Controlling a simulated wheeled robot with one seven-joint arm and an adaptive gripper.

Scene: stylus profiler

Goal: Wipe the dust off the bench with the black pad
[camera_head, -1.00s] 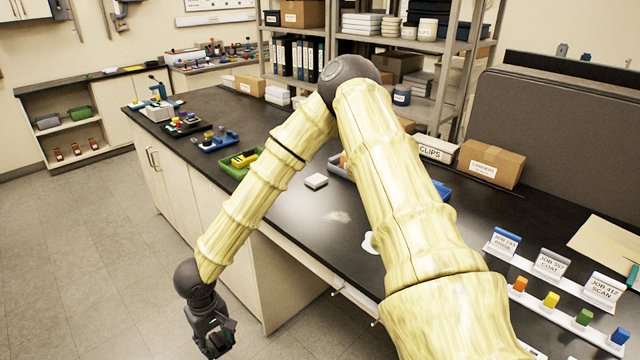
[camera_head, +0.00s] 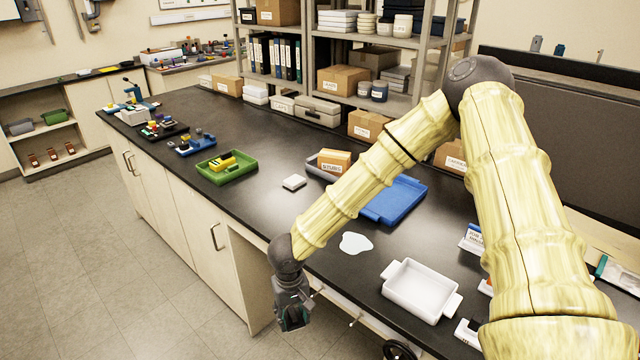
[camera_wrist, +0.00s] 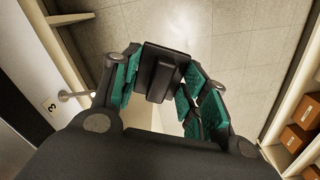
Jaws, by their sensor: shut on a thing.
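The black pad (camera_wrist: 163,70) is between the green-lined fingers of my gripper (camera_wrist: 160,82) in the wrist view. My gripper (camera_head: 294,317) is shut on it and hangs off the front edge of the dark bench (camera_head: 255,215), below the top surface, over the floor. In the head view the pad is too dark and small to make out well.
On the bench are a green tray (camera_head: 240,173), a small white block (camera_head: 293,182), a pale puddle (camera_head: 354,243), a blue tray (camera_head: 400,204) and a white handled dish (camera_head: 420,292). Boxes line the back. Bare bench lies between the green tray and front edge.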

